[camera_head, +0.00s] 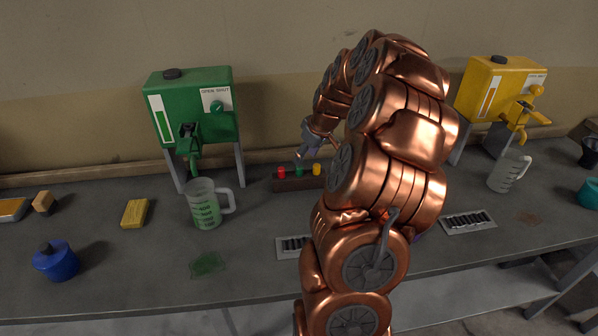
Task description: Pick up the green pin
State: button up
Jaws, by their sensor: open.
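The green pin (299,169) stands upright in a dark holder block (290,184) near the back of the table. A red pin (281,172) stands to its left and a yellow pin (316,169) to its right in the same block. My gripper (302,156) is open, just above the green pin, pointing down toward the block. It looks apart from the pin, but the small view makes the gap hard to judge. My copper arm hides the right end of the block.
A green dispenser (190,105) stands left, with a measuring jug (204,205) in front. A yellow dispenser (490,88) and another jug (507,170) are at right. A yellow box (135,213) and blue container (57,261) lie left. Front-left tabletop is mostly free.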

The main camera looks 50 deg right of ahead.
aim_at(300, 167)
jog(key=shift+p+x, duration=1.8)
jog(key=shift+x, duration=1.8)
jog(key=shift+d, duration=0.1)
grip_shut()
jog(key=shift+r, duration=0.1)
